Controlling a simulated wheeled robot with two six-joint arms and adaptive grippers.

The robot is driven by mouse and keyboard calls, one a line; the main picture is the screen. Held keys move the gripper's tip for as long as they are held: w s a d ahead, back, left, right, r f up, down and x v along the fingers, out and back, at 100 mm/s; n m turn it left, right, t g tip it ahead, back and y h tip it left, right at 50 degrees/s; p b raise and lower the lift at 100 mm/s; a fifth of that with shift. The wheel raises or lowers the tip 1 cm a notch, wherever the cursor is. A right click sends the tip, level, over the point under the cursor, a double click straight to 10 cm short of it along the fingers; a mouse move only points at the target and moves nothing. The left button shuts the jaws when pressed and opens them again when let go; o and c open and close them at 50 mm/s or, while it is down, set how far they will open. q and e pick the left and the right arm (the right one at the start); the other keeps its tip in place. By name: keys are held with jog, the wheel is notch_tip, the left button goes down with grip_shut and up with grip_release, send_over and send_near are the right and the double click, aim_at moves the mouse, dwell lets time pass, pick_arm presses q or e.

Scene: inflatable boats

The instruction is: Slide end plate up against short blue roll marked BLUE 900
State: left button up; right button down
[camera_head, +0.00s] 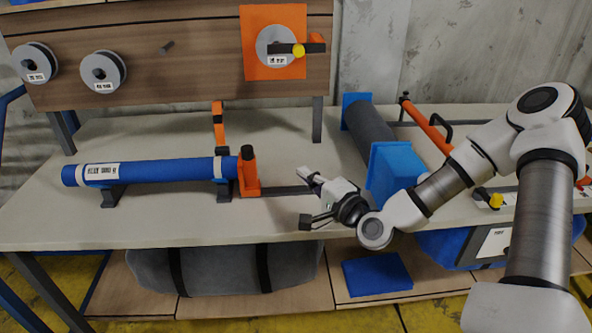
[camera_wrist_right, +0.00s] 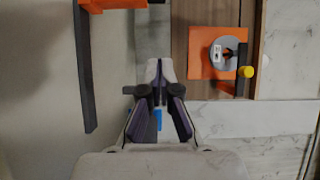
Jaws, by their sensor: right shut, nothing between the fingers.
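The short blue roll (camera_head: 150,172) lies level on two dark cradles on the bench, with a white label near its left end. The orange end plate (camera_head: 249,176), with a black knob on top, stands upright at the roll's right end. I cannot tell whether the two touch or a small gap is left. A dark rail (camera_head: 285,190) runs right from the plate's foot. My right gripper (camera_head: 306,198) is shut and empty, right of the plate and apart from it. It also shows in the right wrist view (camera_wrist_right: 158,98). My left gripper is not in view.
An orange upright (camera_head: 218,125) stands behind the roll. A grey roll (camera_head: 370,132) with blue end pieces lies to the right, near my right arm. A backboard (camera_head: 180,60) with tape reels stands behind. The bench front left is clear.

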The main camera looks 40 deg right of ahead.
aim_at(240, 164)
jog(key=w+d+r+n+h+p, duration=0.2)
jog(key=r+n+h, duration=0.1)
jog(key=n, duration=0.9)
jog(key=w+d+r+n+h+p, duration=0.1)
jog(key=w+r+n+h, duration=0.15)
jog(key=n, duration=0.85)
jog(key=w+a+f+n+y+p, duration=0.1)
jog(key=a+f+n+y+p, duration=0.2)
jog(key=a+n, duration=0.4)
jog(key=w+a+f+n+y+p, duration=0.2)
jog(key=a+f+n+y, duration=0.1)
jog(key=a+n, duration=0.4)
jog(key=shift+m+h, duration=0.25)
jog(key=shift+m, duration=0.45)
jog(key=w+p, duration=0.1)
jog(key=w, duration=0.2)
jog(key=w+d+p, duration=0.1)
jog(key=w, duration=0.1)
jog(key=w+d+p, duration=0.1)
jog(key=w, duration=0.2)
jog(key=shift+w+r, duration=0.15)
jog(key=shift+w, duration=0.15)
jog(key=shift+s+d, duration=0.15)
jog(key=shift+d, duration=0.15)
